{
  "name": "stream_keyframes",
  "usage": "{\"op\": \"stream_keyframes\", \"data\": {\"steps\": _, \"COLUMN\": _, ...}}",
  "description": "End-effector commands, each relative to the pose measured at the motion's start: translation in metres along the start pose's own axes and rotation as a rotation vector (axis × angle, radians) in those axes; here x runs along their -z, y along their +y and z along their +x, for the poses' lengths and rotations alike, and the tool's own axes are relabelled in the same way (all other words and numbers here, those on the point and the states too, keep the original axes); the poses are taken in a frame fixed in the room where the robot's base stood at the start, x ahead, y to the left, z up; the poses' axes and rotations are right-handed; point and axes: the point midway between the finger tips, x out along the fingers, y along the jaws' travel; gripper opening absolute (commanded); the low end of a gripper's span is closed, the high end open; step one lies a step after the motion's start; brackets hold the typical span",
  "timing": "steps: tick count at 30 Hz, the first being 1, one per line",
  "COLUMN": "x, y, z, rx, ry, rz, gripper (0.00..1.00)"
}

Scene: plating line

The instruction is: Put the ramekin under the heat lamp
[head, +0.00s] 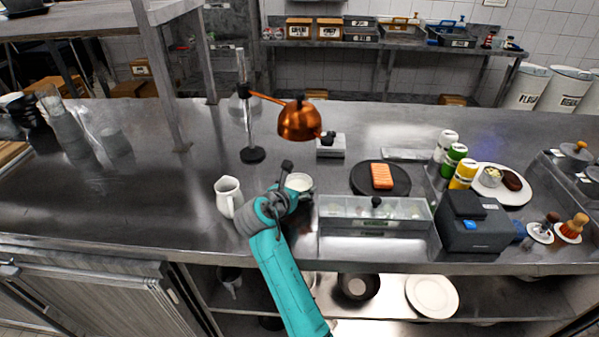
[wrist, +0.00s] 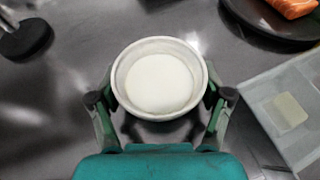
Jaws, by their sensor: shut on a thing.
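The white ramekin (wrist: 158,80), filled with something white, sits between the two fingers of my gripper (wrist: 160,99) in the wrist view. My gripper is shut on it. In the head view the ramekin (head: 299,182) shows just past my gripper, partly hidden by it. I cannot tell whether it touches the counter. The copper heat lamp (head: 299,122) hangs from an arm on a metal post with a round black base (head: 253,155). The lamp is farther back than the ramekin, with the counter below it bare.
A white jug (head: 228,197) stands close left of my gripper. A clear-lidded container (head: 375,208) is close on the right. A dark round plate (head: 363,190) with an orange piece of food lies behind it. A small grey box (head: 330,148) stands right of the lamp.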

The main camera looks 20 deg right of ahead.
Motion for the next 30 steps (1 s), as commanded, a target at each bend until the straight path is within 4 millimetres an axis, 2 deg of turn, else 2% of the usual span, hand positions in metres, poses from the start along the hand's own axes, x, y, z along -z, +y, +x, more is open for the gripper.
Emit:
{"op": "stream_keyframes", "data": {"steps": 4, "x": -0.010, "y": 0.009, "z": 0.022, "rx": 0.001, "ry": 0.000, "rz": 0.000, "gripper": 0.29}}
{"op": "stream_keyframes", "data": {"steps": 11, "x": -0.015, "y": 0.016, "z": 0.035, "rx": -0.001, "ry": -0.001, "rz": 0.000, "gripper": 0.29}}
{"op": "stream_keyframes", "data": {"steps": 19, "x": -0.026, "y": 0.028, "z": 0.062, "rx": 0.000, "ry": 0.000, "rz": 0.000, "gripper": 0.29}}
{"op": "stream_keyframes", "data": {"steps": 30, "x": -0.022, "y": 0.029, "z": 0.067, "rx": -0.001, "ry": -0.001, "rz": 0.000, "gripper": 0.29}}
